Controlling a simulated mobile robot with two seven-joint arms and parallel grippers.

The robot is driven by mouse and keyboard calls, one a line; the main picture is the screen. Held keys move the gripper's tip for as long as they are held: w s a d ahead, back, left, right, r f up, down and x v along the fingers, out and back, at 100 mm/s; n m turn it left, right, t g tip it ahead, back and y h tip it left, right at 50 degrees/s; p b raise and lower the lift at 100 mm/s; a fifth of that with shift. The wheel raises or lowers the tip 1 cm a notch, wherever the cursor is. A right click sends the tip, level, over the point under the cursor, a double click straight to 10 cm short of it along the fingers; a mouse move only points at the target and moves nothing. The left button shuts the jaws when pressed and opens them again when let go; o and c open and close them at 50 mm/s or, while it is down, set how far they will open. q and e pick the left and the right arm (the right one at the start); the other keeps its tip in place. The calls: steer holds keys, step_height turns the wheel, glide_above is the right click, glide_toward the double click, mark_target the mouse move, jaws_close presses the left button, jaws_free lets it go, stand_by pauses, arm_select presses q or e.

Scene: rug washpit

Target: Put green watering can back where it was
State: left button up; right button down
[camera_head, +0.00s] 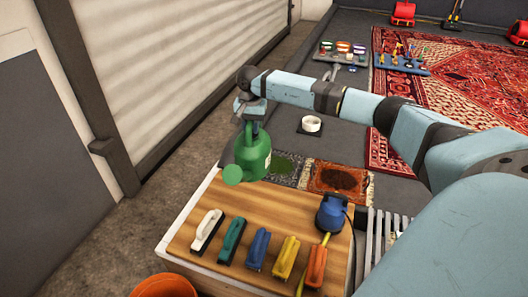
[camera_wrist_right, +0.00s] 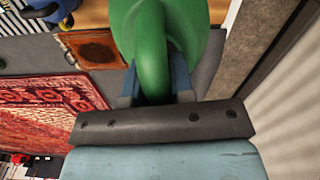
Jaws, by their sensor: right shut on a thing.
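The green watering can (camera_head: 250,158) hangs upright from my right gripper (camera_head: 252,118) at the back left corner of the wooden bench top (camera_head: 285,205). Its round rose points toward the front left. Whether its base touches the bench or is just above it, I cannot tell. In the right wrist view the can's handle (camera_wrist_right: 152,50) runs between the two fingers of my right gripper (camera_wrist_right: 155,85), which are shut on it. My left gripper is not in view.
A row of brushes in several colours, with a white one (camera_head: 207,230) at the left, lies on the bench. An orange bucket (camera_head: 165,287) is in front. Small mats (camera_head: 340,180) and a white roll (camera_head: 311,123) lie behind.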

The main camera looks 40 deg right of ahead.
mark_target(263, 132)
steer(key=shift+m, duration=0.8)
steer(key=d+f+b, duration=0.1)
steer(key=d, duration=0.1)
steer(key=d+f+b, duration=0.1)
steer(key=d+f, duration=0.1)
steer(key=shift+s+d+f, duration=0.1)
steer(key=shift+d+f, duration=0.1)
steer(key=shift+d, duration=0.2)
step_height(263, 132, down, 15)
steer(key=b, duration=0.5)
steer(key=shift+d+f, duration=0.1)
steer(key=shift+f, duration=0.3)
step_height(263, 132, down, 4)
steer(key=shift+b, duration=1)
steer(key=c, duration=1.3)
jaws_free()
steer(key=shift+f, duration=0.2)
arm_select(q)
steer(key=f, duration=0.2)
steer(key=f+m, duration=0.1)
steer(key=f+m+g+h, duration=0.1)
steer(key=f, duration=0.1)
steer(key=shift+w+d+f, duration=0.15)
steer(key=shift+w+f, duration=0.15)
arm_select(e)
steer(key=o, duration=0.3)
